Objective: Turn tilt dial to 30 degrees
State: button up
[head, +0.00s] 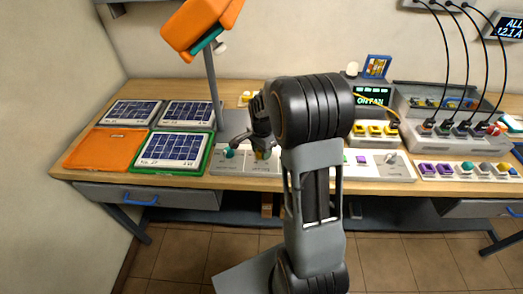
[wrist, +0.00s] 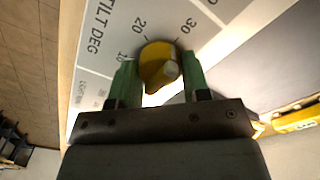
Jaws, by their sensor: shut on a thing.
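The tilt dial is a yellow knob (wrist: 158,62) on a white panel (wrist: 98,60) printed "TILT DEG". The marks 10, 20 and 30 show around the knob's far side in the wrist view. A pale spot sits on the knob's top, right of its middle; I cannot tell which mark the knob points at. My gripper (wrist: 160,70) is shut on the knob, with a green finger on each side. In the head view my gripper (head: 260,148) reaches down to the panel, and little of the yellow knob shows there.
A teal knob (head: 229,153) stands just left of my gripper on the same bench. Solar panels and an orange tile (head: 103,149) lie farther left. A grey post (head: 213,85) carries a tilted orange panel (head: 200,25). Yellow blocks and cabled connectors (head: 463,128) are at right.

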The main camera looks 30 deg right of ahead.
jog(key=shift+w, duration=0.1)
jog(key=o, duration=0.9)
notch_tip(320, 180, up, 14)
jog(key=shift+f, duration=0.1)
dwell(0.5)
jog(key=s+a+n+t, duration=0.1)
jog(key=s+a+n, duration=0.2)
jog(key=s+n, duration=0.2)
jog(key=s+a+f+n+t, duration=0.1)
jog(key=s+a+n, duration=0.2)
jog(key=s+n, duration=0.2)
jog(key=s+a+n+t, duration=0.1)
jog(key=s+a+n, duration=0.2)
jog(key=s+n, duration=0.2)
jog(key=shift+s+a+f+t, duration=0.15)
jog(key=shift+s+a+t, duration=0.25)
jog(key=shift+s, duration=0.2)
